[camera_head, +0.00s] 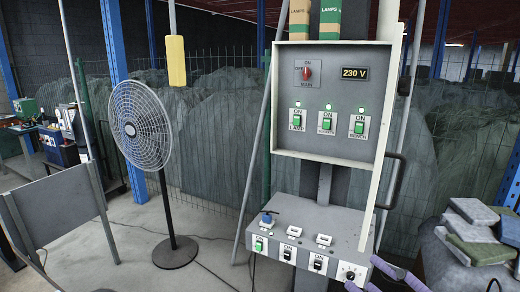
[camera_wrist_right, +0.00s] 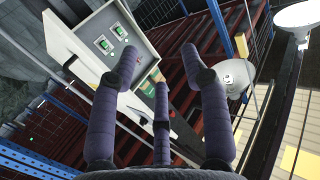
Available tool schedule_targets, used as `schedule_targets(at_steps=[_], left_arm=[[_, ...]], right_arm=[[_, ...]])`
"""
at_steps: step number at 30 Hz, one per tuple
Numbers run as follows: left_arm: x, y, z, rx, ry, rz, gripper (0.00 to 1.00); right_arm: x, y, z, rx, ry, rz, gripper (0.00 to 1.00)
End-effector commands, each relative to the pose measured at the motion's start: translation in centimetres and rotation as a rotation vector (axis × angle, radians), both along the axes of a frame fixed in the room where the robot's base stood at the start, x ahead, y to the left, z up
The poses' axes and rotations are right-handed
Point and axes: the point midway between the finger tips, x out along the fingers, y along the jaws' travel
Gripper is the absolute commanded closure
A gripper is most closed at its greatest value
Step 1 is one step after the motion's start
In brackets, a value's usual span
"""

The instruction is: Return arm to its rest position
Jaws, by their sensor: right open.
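My right gripper (camera_head: 386,275) shows only as purple padded fingers at the bottom right edge of the head view, in front of the lower switch box. In the right wrist view its purple fingers (camera_wrist_right: 160,66) stand spread apart, with nothing between them. The gripper is open and empty. My right arm behind the fingers is out of the head view. My left arm and left gripper are not in view.
An upright grey panel (camera_head: 327,146) has lit green switches, a red main knob (camera_head: 308,73) and a side handle (camera_head: 396,181). Below it is a switch box (camera_head: 320,224). A standing fan (camera_head: 141,128) is left; stacked blocks (camera_head: 473,235) lie right.

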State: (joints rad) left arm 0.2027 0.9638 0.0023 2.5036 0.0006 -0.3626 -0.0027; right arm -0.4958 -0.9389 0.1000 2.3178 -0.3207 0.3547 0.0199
Motion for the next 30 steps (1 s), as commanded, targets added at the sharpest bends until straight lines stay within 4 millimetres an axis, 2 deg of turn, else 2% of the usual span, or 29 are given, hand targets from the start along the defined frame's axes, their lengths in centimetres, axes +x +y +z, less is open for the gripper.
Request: schedule_targets(at_steps=[7, 11, 15, 21, 26, 30], left_arm=[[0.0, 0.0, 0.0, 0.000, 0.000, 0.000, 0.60], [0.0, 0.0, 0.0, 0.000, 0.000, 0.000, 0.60], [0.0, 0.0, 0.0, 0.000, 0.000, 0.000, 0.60], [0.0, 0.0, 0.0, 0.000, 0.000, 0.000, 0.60], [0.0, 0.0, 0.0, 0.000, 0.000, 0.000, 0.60], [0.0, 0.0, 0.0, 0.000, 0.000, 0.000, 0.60]], right_arm=[[4.4, 2.2, -3.9, -0.029, 0.119, 0.001, 0.54], [7.6, 3.7, -7.8, -0.046, 0.218, -0.002, 0.54], [10.7, 4.8, -12.7, -0.057, 0.330, -0.010, 0.54], [14.0, 5.9, -20.5, -0.059, 0.492, -0.026, 0.54], [15.6, 6.2, -27.3, -0.054, 0.625, -0.045, 0.54], [16.1, 6.3, -33.4, -0.043, 0.743, -0.066, 0.54]])
